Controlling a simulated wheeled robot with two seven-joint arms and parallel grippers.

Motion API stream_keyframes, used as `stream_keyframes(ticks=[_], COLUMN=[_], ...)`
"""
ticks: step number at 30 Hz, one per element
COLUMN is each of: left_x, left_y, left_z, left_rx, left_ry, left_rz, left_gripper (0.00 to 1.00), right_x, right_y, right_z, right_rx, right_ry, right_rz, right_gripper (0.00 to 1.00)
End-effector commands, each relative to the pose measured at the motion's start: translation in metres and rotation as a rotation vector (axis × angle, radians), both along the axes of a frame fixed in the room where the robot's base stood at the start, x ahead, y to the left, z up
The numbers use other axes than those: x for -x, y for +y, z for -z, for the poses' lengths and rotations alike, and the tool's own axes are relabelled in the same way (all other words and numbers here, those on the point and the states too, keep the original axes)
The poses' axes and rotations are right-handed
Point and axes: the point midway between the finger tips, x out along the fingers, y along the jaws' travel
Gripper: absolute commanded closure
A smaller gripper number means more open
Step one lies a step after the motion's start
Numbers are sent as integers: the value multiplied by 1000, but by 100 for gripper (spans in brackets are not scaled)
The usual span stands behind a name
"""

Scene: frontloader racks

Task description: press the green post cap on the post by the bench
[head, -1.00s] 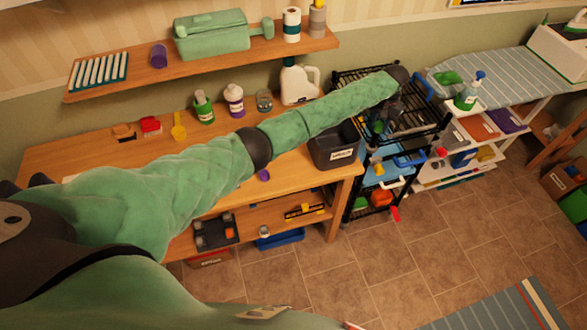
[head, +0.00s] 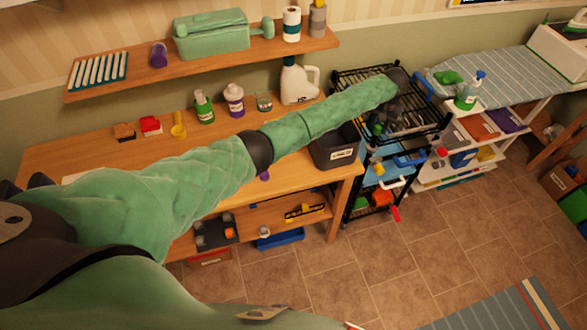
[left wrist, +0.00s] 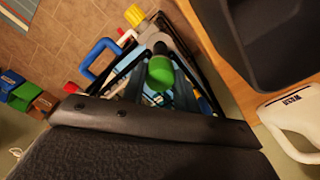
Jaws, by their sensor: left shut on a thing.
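The green post cap (left wrist: 160,72) shows in the left wrist view just beyond my dark gripper body. In the head view a small green spot, the cap (head: 378,128), shows below my left gripper (head: 383,118), at the near left corner of the black wire rack (head: 431,134) beside the bench (head: 60,158). My left gripper is shut on the cap; its fingertips are hard to make out. The rack's post top is mostly hidden by the gripper, and I cannot tell whether the cap touches or sits on it. My right gripper is out of view.
A dark labelled bin (head: 336,150) and a white jug (head: 299,82) stand on the bench close to my left arm. A white shelf unit (head: 470,165) and an ironing board (head: 520,75) are right of the rack.

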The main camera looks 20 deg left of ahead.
Motion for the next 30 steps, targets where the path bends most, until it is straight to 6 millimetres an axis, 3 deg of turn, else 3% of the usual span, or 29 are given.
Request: stream_keyframes(ticks=[20,21,24,30], left_x=[1,1,1,0], left_y=[0,0,0,0], left_z=[9,9,9,9], left_rx=[-1,0,0,0], left_ry=[2,1,1,1], left_rz=[0,0,0,0], left_gripper=[100,66,46,44], right_x=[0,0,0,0], right_y=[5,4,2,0], right_z=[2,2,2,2], right_rx=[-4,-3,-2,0], right_ry=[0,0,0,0], right_rz=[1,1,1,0], right_gripper=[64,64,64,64])
